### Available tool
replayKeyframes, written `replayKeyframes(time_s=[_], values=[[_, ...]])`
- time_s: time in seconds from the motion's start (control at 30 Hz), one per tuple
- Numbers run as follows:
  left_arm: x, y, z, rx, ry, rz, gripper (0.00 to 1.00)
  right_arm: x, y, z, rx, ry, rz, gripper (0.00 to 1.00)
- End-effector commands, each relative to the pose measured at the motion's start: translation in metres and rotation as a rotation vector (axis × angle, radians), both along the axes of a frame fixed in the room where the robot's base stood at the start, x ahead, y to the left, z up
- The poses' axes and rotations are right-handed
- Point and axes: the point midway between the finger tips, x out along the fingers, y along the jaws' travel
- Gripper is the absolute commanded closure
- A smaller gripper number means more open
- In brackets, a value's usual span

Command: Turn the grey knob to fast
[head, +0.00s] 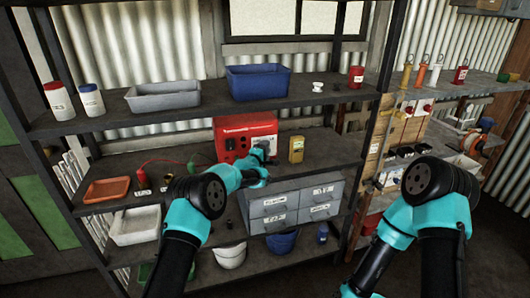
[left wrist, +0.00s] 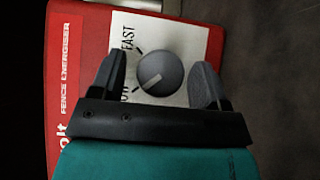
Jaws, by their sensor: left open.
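The red fence energiser (head: 232,124) stands on the middle shelf. Its grey knob (left wrist: 159,73) is round and sits on a white label plate. The word FAST is at the upper left of the knob in the left wrist view; a second word at the lower left is partly hidden by a finger. The knob's white pointer line slants to the lower left, toward that second word. My left gripper (left wrist: 161,64) is open, with one finger on each side of the knob and gaps visible. In the head view my left gripper (head: 264,156) covers the knob. My right gripper is out of view.
A yellow box (head: 296,149) stands close to the right of my left gripper. Red and green leads (head: 160,163) and an orange tray (head: 107,189) lie to the left. Grey labelled drawers (head: 291,205) are below. The upper shelf (head: 205,110) hangs above the energiser.

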Motion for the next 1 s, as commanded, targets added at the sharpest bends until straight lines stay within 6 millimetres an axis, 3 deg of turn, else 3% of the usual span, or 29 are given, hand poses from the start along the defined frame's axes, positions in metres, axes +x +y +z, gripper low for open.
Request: replayKeyframes(time_s=[0.07,0.57,0.77,1.0], values=[[-0.0001,0.0,0.0001,0.0,0.0,0.0,0.31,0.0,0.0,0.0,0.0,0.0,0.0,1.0],[-0.0002,0.0002,0.0001,0.0,0.0,0.0,0.79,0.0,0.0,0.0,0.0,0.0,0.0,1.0],[0.0,0.0001,0.0012,0.023,0.005,0.001,0.8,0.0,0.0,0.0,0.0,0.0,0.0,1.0],[0.0,-0.0006,0.0031,0.169,0.049,0.001,0.8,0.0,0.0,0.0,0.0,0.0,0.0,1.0]])
